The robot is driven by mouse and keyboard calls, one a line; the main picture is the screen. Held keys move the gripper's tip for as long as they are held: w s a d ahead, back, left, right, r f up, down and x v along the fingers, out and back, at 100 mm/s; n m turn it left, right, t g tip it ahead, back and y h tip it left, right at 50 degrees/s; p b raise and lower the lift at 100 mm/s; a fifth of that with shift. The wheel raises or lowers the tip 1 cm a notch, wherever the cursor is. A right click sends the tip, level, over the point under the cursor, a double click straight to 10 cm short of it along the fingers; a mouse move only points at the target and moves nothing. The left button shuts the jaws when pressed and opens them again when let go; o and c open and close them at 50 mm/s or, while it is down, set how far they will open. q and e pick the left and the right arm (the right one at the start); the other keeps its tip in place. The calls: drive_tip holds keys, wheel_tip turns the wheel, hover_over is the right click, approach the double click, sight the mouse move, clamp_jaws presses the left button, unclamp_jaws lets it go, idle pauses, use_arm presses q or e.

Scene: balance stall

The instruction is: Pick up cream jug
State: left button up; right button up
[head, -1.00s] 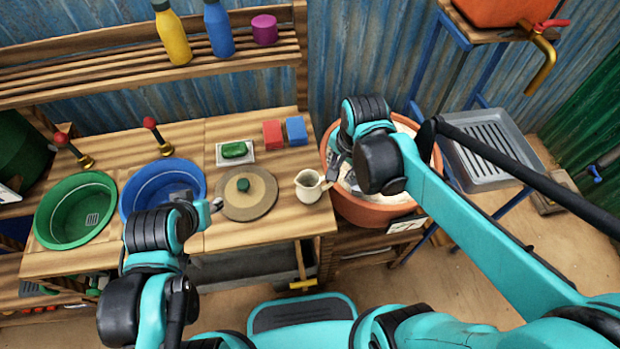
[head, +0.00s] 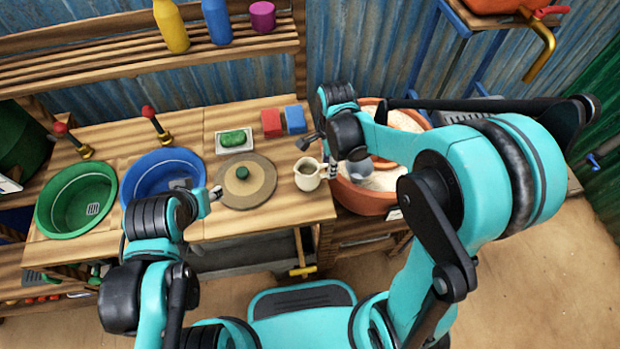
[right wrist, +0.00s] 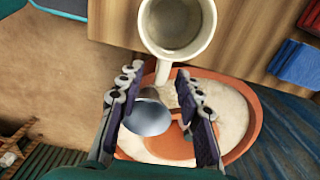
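The cream jug (head: 307,175) stands upright near the right edge of the wooden bench. My right gripper (head: 318,157) is beside it on its right side. In the right wrist view the right gripper (right wrist: 157,80) is open, and the jug (right wrist: 178,30) is just beyond its fingertips. The jug's handle (right wrist: 162,72) points towards the gap between the fingers. No grip on it shows. My left gripper (head: 214,195) is over the bench between the blue basin and the round lid; its fingers are too small to read.
A terracotta pot (head: 365,199) of pale powder, with a metal scoop (right wrist: 148,115) in it, stands right of the bench under my right arm. A round board with a green knob (head: 247,197), red sponge (head: 271,123), blue block (head: 294,120) and blue basin (head: 163,164) are nearby.

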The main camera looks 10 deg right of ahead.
drive_tip(key=shift+f, duration=0.55)
drive_tip(key=shift+r, duration=0.1)
clamp_jaws()
drive_tip(key=shift+r+p, duration=0.35)
drive_tip(key=shift+r, duration=0.3)
drive_tip(key=r, duration=0.1)
drive_tip(key=r+p, duration=0.1)
drive_tip(key=r, duration=0.1)
drive_tip(key=shift+s+d+r+p, duration=0.15)
drive_tip(key=shift+d+r+p, duration=0.1)
drive_tip(key=shift+p, duration=0.1)
drive_tip(key=s+d+r+p, duration=0.3)
drive_tip(key=s+d+r, duration=0.3)
drive_tip(key=d, duration=0.2)
drive_tip(key=shift+s+d+p, duration=0.25)
drive_tip(key=shift+s+p, duration=0.1)
drive_tip(key=shift+s, duration=0.05)
drive_tip(key=shift+r, duration=0.1)
idle(1.0)
